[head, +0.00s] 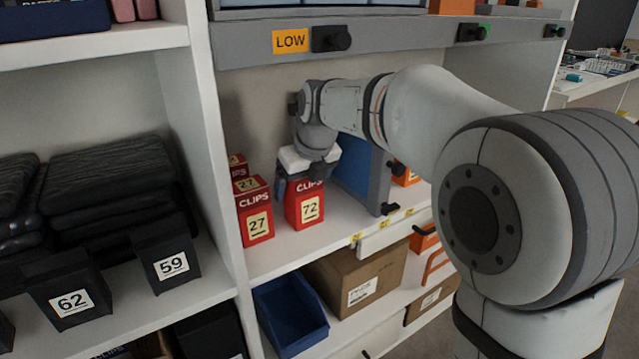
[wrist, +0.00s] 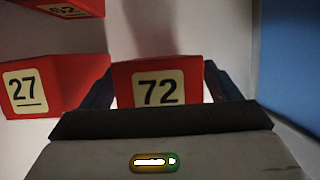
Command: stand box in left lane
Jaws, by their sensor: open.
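A red CLIPS box numbered 72 (head: 305,208) stands upright on the white shelf, left of a blue panel (head: 355,170). My gripper (head: 308,180) is over the top of box 72, reaching down. In the wrist view, the fingers (wrist: 160,92) are open on either side of box 72 (wrist: 158,88), and box 27 (wrist: 40,88) is at the left. I cannot tell whether the fingers touch the box.
The grey-edged blue panel stands close on the right. A white upright (head: 215,150) bounds the bay on the left. A grey beam with a LOW sign (head: 290,41) hangs above. A brown carton (head: 360,275) and a blue bin (head: 288,312) are on the shelf below.

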